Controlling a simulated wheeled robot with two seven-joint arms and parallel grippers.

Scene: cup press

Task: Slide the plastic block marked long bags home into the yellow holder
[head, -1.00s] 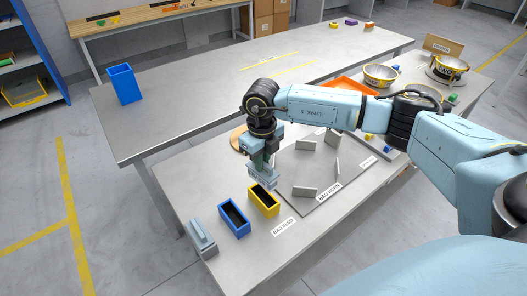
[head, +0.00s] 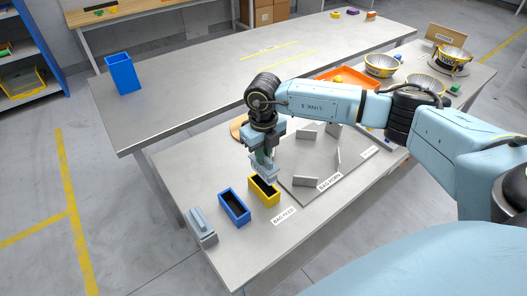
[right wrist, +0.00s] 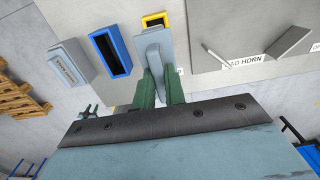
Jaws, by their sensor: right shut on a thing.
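A grey plastic block (head: 264,172) is held in my right gripper (head: 261,156), directly over the yellow holder (head: 267,200). In the head view its lower edge overlaps the holder's opening; I cannot tell whether it has entered. In the right wrist view the block (right wrist: 154,46) sits between the green fingers and covers most of the yellow holder (right wrist: 155,19). No marking on the block is legible.
A blue open holder (head: 234,208) stands beside the yellow one, with a grey holder (head: 203,229) bearing another grey block further left. A grey plate with upright fins (head: 305,182) lies to the right. The "bag feed" label (head: 283,216) is in front.

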